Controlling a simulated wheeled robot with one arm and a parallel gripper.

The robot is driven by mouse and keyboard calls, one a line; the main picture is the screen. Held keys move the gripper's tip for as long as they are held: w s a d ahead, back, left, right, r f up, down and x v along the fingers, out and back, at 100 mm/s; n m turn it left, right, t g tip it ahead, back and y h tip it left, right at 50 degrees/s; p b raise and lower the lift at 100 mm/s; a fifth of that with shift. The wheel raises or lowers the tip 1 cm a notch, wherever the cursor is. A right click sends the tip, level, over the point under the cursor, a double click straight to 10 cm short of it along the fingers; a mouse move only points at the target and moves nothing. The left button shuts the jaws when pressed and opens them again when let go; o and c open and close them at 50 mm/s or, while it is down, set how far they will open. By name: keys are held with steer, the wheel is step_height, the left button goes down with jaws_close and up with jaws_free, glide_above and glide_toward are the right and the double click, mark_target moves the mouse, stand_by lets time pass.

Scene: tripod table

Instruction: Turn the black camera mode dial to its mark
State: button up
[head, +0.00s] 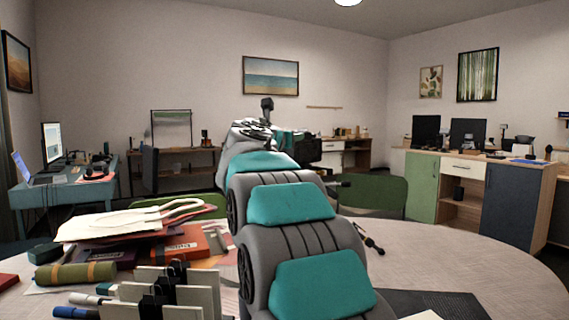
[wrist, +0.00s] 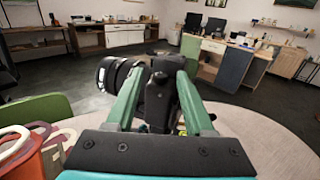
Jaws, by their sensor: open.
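A black camera (wrist: 158,100) shows in the wrist view, its ringed lens (wrist: 112,75) pointing left. In the head view a dark part of the camera (head: 308,151) shows behind my arm. My gripper (wrist: 161,70) is open, with its two green fingers on either side of the upper part of the camera. It also shows in the head view (head: 285,141), mostly hidden by my arm. I cannot make out the mode dial or its mark, and cannot tell whether the fingers touch the camera.
A round pale table (head: 460,255) lies below. On its left are a white-handled bag (head: 125,225), a green roll (head: 75,273), books and a card rack (head: 165,290). Green chairs (head: 375,195) stand behind it. Desks and cabinets (head: 460,187) line the walls.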

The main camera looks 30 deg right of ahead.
steer(key=shift+w+a+m+g+h, duration=0.1)
steer(key=shift+w+m+g+h, duration=0.05)
steer(key=shift+m+g+h, duration=0.45)
steer(key=shift+w+a+m+g+h, duration=0.1)
steer(key=shift+m+g+h, duration=0.2)
steer(key=shift+m+g, duration=0.35)
steer(key=shift+g, duration=0.45)
